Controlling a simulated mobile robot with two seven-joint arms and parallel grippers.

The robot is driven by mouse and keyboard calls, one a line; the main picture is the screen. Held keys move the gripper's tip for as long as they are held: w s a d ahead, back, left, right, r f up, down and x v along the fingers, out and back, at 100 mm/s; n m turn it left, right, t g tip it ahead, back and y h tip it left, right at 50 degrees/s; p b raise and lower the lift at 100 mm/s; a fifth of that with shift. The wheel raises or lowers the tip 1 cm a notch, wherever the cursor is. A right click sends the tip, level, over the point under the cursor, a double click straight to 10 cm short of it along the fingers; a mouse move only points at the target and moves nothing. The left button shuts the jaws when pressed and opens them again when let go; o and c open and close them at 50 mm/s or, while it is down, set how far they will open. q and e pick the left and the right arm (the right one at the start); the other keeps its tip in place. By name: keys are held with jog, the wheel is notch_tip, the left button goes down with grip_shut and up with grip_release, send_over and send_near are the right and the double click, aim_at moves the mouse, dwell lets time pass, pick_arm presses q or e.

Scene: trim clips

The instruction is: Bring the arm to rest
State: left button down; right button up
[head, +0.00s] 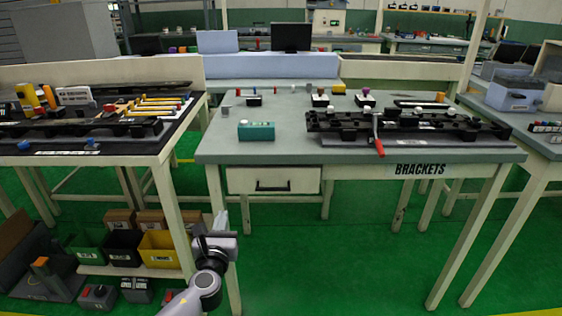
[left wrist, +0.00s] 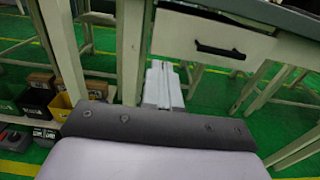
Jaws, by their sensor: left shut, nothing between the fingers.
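My left gripper (head: 221,220) is shut and empty. In the head view it points up in front of the left front leg of the brackets table (head: 262,148), below the tabletop and left of the drawer (head: 272,181). It also shows in the left wrist view (left wrist: 162,75), with its pale fingers together and the drawer (left wrist: 215,37) above and to the right. My right gripper is in neither view.
The brackets table carries a long black fixture (head: 405,122) with a red-handled lever (head: 377,135) and a teal box (head: 256,131). Another table (head: 75,160) stands at left. Bins, including a yellow bin (head: 158,250), sit low at left. Green floor is clear at front right.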

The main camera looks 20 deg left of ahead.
pick_arm(q)
jog(key=s+d+f+n+g+h+p, duration=0.2)
jog(key=s+f+n, duration=0.2)
jog(key=s+n, duration=0.3)
jog(key=s+d+f+n+g+h+p, duration=0.2)
jog(key=s+d+f+n+g+p, duration=0.15)
jog(key=s+n, duration=0.35)
jog(key=s+d+n+g+h+p, duration=0.1)
jog(key=s+d+n+h+p, duration=0.1)
jog(key=s+n, duration=1.2)
jog(key=d+n+h, duration=0.1)
jog(key=n, duration=0.1)
jog(key=shift+s+d+r+n+p, duration=0.2)
jog(key=shift+d+r+n+p, duration=0.1)
jog(key=shift+d, duration=0.1)
